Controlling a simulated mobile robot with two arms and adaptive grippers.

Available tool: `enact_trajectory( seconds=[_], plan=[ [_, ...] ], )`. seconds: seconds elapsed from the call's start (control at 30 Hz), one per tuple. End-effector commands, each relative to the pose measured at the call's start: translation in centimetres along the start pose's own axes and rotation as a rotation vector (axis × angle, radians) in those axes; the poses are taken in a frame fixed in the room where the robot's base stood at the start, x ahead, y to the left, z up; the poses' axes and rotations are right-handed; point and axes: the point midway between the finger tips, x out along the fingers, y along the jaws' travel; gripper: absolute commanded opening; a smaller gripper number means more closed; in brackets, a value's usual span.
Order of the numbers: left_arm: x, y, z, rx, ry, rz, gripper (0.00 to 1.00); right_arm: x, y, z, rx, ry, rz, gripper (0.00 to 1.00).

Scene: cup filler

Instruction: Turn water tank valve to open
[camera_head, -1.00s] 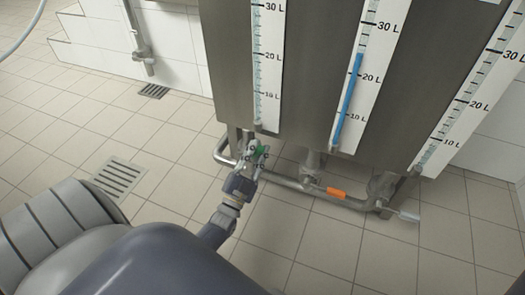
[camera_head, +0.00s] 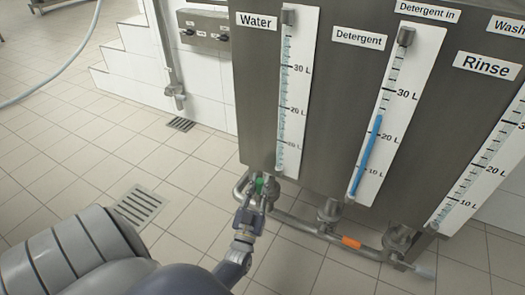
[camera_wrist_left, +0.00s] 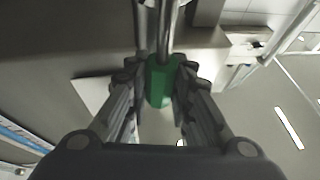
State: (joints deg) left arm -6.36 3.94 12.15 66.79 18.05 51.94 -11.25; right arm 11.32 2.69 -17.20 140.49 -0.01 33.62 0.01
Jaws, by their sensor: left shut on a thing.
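The steel tank (camera_head: 255,110) carries a "Water" label (camera_head: 257,22) above its left gauge. Below that gauge, near the pipe, is the green valve handle (camera_head: 259,186). My left gripper (camera_head: 257,195) is at this handle. In the left wrist view, the gripper (camera_wrist_left: 160,90) is shut on the green handle (camera_wrist_left: 160,82), with a finger on each side. A metal rod or pipe runs up from the handle in that view. The fingers partly hide the valve body. My right gripper is not in view.
An orange valve handle (camera_head: 351,243) sits on the pipe below the Detergent gauge (camera_head: 375,130). A whitish handle (camera_head: 425,271) is at the right end, below the Rinse gauge. A floor drain (camera_head: 139,205) and open tiled floor lie to the left.

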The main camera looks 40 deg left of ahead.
Motion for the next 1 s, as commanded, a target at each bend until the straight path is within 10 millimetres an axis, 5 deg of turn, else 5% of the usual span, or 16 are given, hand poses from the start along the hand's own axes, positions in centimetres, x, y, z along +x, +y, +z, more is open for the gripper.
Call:
enact_trajectory(
  seconds=[0.43, 0.47, 0.53, 1.0],
  plan=[
    [0.01, -0.35, 0.12, -0.012, -0.005, -0.009, 0.0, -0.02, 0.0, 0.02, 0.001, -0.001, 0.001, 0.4],
    [0.01, -0.36, 0.12, -0.013, -0.005, -0.01, 0.26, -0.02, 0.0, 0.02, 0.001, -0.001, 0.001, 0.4],
    [0.01, -0.36, 0.12, -0.012, -0.005, -0.01, 0.41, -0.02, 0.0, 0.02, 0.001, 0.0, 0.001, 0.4],
    [0.22, -0.16, -0.46, -0.01, -0.001, -0.006, 0.42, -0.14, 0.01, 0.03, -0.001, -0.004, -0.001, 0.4]
  ],
)
